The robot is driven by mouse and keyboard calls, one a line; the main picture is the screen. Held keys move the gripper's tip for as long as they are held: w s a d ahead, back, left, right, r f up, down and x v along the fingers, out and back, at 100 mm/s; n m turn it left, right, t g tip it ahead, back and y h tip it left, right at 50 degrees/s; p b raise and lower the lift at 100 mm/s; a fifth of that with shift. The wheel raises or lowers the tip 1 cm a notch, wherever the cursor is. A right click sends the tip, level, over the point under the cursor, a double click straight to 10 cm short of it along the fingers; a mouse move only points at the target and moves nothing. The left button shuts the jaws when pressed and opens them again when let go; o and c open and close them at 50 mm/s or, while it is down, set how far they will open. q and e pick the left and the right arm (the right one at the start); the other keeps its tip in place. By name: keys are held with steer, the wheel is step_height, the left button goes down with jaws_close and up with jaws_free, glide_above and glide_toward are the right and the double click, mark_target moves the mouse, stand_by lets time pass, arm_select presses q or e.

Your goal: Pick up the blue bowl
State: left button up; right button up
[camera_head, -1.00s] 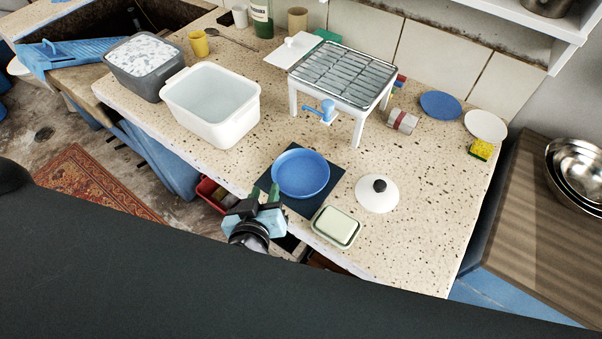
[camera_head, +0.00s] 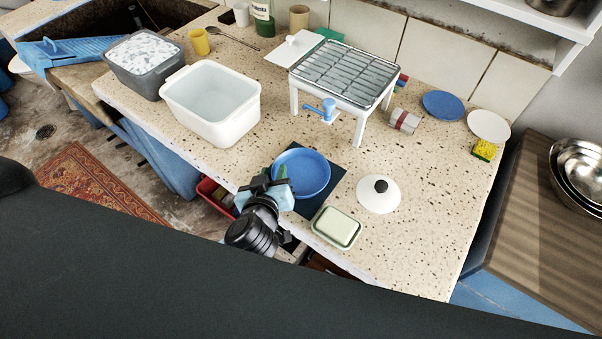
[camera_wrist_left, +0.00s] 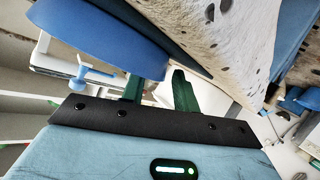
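The blue bowl (camera_head: 306,174) sits upright on a dark square mat (camera_head: 328,190) near the counter's front edge. My left gripper (camera_head: 279,176) is at the bowl's left front rim, close to it. In the left wrist view, its two green fingers (camera_wrist_left: 159,88) stand apart, so it is open. The bowl (camera_wrist_left: 100,35) fills the upper left there and hides the tip of one finger. I cannot tell whether the rim lies between the fingers or whether they touch it. My right gripper is not in view.
A green-rimmed soap dish (camera_head: 337,228) and a white lid with a black knob (camera_head: 378,195) lie right of the bowl. A white tub (camera_head: 210,105) and a rack on legs (camera_head: 343,75) stand behind. Speckled counter is clear between the bowl and the tub.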

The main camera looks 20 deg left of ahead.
arm_select(q)
jaws_close()
steer(key=shift+r, duration=0.55)
steer(key=r, duration=0.2)
steer(key=p, duration=0.1)
steer(key=shift+s+a+r, duration=0.1)
steer(key=shift+s+r, duration=0.15)
steer(key=shift+r, duration=0.15)
steer(key=s+a, duration=0.3)
steer(key=s, duration=0.4)
steer(key=s+a+r, duration=0.1)
steer(key=s+a, duration=0.2)
steer(key=s, duration=0.4)
steer(key=shift+s+b, duration=0.2)
steer(key=shift+b, duration=0.15)
